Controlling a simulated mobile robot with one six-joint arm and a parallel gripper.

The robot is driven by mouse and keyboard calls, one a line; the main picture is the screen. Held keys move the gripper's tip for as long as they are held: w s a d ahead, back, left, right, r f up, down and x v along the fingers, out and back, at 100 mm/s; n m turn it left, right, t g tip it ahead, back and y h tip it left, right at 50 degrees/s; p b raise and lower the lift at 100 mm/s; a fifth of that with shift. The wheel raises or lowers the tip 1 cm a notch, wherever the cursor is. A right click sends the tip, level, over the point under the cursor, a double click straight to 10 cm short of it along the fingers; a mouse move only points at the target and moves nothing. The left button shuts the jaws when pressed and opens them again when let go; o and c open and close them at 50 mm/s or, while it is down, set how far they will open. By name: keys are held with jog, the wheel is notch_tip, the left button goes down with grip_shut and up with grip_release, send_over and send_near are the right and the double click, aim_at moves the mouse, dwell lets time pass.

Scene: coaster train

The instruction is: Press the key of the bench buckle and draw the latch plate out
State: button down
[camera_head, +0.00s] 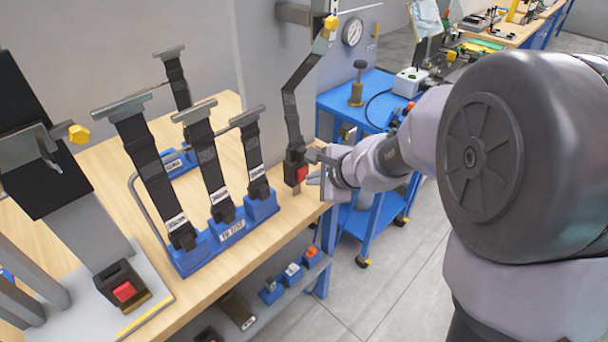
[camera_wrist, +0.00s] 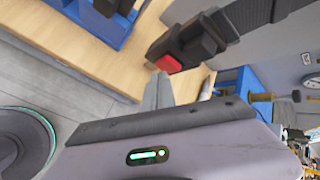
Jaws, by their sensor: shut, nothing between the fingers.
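The bench buckle (camera_head: 296,166) is a black block with a red key (camera_head: 301,174) near the right end of the wooden bench. A black belt (camera_head: 291,110) runs up from it to a yellow-ended anchor above; the latch plate at the joint is too small to make out. In the wrist view the buckle (camera_wrist: 188,38) and its red key (camera_wrist: 169,64) lie just beyond my gripper (camera_wrist: 158,90). My gripper (camera_head: 318,168) is shut and empty, right of the buckle in the head view. I cannot tell whether it touches the buckle.
A blue rack (camera_head: 196,255) with several belt straps stands on the bench (camera_head: 285,222) left of the buckle. Another black buckle with a red key (camera_head: 123,291) sits at the far left. A blue cart (camera_head: 340,103) stands behind my arm. Floor on the right is clear.

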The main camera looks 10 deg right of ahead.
jog(key=shift+w+a, duration=0.3)
jog(key=shift+w, duration=0.05)
dwell(0.8)
jog(key=shift+d, duration=0.1)
jog(key=shift+s+d+b, duration=0.3)
jog(key=shift+s+d, duration=0.15)
jog(key=shift+s, duration=0.3)
jog(key=s+d, duration=0.1)
jog(key=s, duration=0.1)
jog(key=s+d+b, duration=0.1)
jog(key=s+d, duration=0.1)
dwell(0.4)
dwell(0.5)
